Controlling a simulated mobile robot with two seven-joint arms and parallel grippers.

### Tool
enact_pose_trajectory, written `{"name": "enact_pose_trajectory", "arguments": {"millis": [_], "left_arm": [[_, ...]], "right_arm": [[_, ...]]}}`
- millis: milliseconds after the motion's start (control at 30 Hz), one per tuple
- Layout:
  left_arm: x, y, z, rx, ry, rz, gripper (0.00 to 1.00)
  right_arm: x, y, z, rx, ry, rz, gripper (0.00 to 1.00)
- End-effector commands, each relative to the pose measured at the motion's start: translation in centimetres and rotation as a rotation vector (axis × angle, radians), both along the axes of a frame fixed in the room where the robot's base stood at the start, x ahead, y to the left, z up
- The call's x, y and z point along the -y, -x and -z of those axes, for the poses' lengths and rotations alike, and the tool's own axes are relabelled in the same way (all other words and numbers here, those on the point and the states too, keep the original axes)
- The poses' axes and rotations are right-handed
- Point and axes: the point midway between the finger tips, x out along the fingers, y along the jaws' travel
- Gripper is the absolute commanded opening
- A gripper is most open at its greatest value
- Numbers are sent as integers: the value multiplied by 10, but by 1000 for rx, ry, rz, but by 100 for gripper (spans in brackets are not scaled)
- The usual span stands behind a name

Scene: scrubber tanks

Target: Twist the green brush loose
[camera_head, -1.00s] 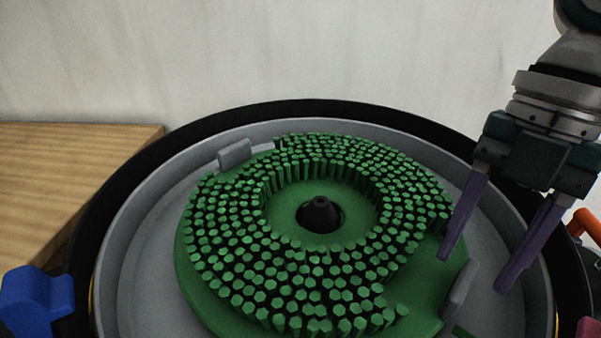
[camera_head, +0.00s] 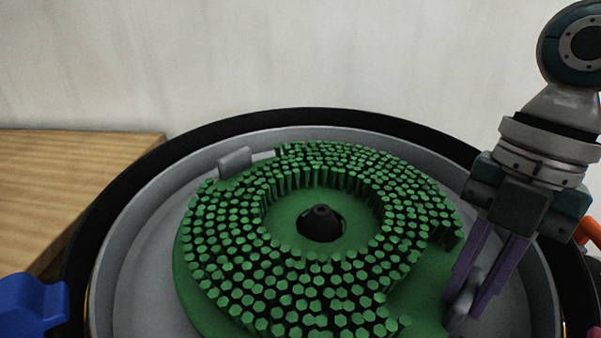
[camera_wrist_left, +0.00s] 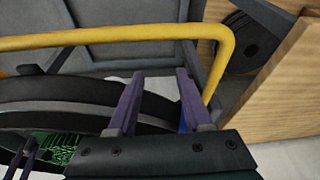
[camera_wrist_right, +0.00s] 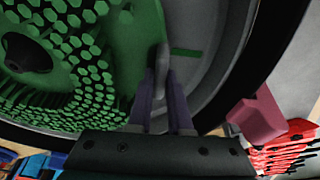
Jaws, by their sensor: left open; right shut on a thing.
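The green brush (camera_head: 235,240) is a round disc with a ring of bristles facing up around a dark central hub (camera_head: 321,222). It lies inside a grey round housing with a black rim. A grey tab (camera_head: 235,160) stands at its far left edge. Another grey tab (camera_head: 462,306) stands at its right edge. My right gripper (camera_head: 466,308) is shut on this right tab; its purple fingers sit on both sides of it, as the right wrist view (camera_wrist_right: 160,85) also shows. My left gripper (camera_wrist_left: 158,78) is open and empty, outside the housing near a yellow bar.
The black rim (camera_head: 300,112) surrounds the brush. A yellow bar (camera_wrist_left: 120,34) runs close to my left gripper. A wooden surface (camera_head: 70,185) lies at left, with a blue part (camera_head: 30,308) in front. An orange part (camera_head: 590,232) is at the right edge.

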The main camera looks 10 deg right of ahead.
Motion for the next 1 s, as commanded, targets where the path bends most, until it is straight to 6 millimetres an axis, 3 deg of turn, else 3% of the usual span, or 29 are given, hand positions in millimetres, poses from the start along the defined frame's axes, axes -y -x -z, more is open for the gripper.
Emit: {"name": "enact_pose_trajectory", "arguments": {"millis": [567, 1000], "left_arm": [[-3, 0, 0, 1, -11, 7, 50], [-2, 0, 11, 0, -8, 6, 50]], "right_arm": [[-2, -3, -3, 12, -9, -2, 0], [10, -13, 0, 7, -4, -89, 0]]}}
